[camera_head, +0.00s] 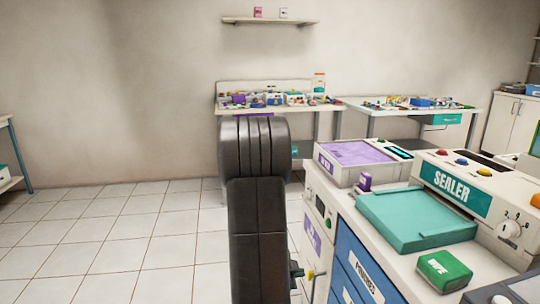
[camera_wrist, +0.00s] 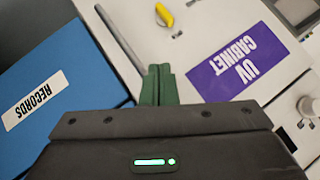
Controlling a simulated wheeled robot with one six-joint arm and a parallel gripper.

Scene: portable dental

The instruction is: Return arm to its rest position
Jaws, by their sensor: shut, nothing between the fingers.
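My gripper shows in the wrist view (camera_wrist: 157,84) with its two green fingers pressed together and nothing between them. The rest of the gripper is hidden behind the arm there. In the wrist view the fingers lie over the white cabinet front, between a blue drawer marked RECORDS (camera_wrist: 60,70) and a purple UV CABINET label (camera_wrist: 236,70).
A yellow handle (camera_wrist: 164,14) is on the white front, just beyond the fingertips. The counter on the right holds a teal tray (camera_head: 418,220), a green box (camera_head: 444,270) and the sealer (camera_head: 480,190). Tiled floor (camera_head: 120,240) is open on the left.

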